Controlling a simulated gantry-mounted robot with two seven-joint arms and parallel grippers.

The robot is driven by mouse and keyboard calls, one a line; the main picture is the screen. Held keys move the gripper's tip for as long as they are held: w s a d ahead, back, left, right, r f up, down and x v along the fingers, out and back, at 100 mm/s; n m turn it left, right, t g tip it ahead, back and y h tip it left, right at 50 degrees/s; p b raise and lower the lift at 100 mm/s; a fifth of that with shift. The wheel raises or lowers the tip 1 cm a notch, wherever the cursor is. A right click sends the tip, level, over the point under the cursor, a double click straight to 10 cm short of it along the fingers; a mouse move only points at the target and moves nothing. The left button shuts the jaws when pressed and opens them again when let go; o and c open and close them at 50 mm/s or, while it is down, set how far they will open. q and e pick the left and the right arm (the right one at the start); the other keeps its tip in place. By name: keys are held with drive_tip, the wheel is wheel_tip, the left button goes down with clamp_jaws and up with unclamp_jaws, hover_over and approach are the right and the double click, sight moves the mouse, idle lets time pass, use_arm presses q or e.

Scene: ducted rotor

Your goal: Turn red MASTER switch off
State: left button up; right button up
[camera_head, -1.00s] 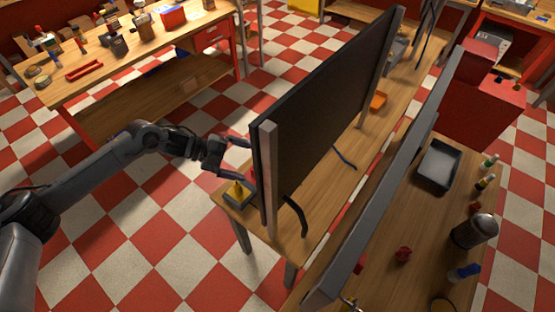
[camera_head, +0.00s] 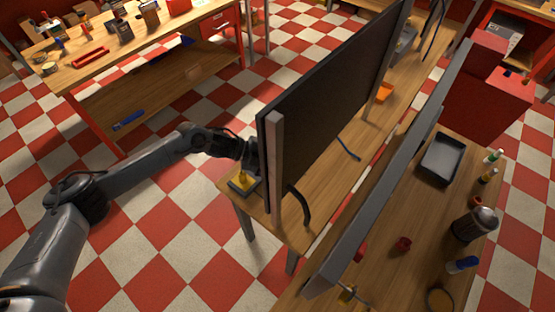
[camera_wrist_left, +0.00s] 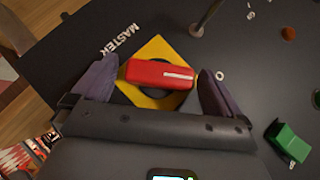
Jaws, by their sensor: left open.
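The red MASTER switch (camera_wrist_left: 160,74) shows in the left wrist view, a red handle with a white stripe on a yellow diamond plate (camera_wrist_left: 158,46) on a dark panel. The word MASTER is printed at its upper left and an O at its right. My left gripper (camera_wrist_left: 160,80) is open, with one finger on each side of the red handle; I cannot tell whether they touch it. In the head view my left gripper's fingers are hidden by the upright panel (camera_head: 330,95), whose far face I cannot see. My right gripper is not in view.
A yellow item (camera_head: 242,180) sits on the bench corner below my left wrist. Another grey beam (camera_head: 390,180) stands to the right.

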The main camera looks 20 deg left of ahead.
use_arm(q)
drive_tip(key=c, duration=1)
drive_tip(key=shift+n+g+y, duration=0.4)
drive_tip(key=shift+g, duration=0.1)
drive_tip(key=o, duration=1)
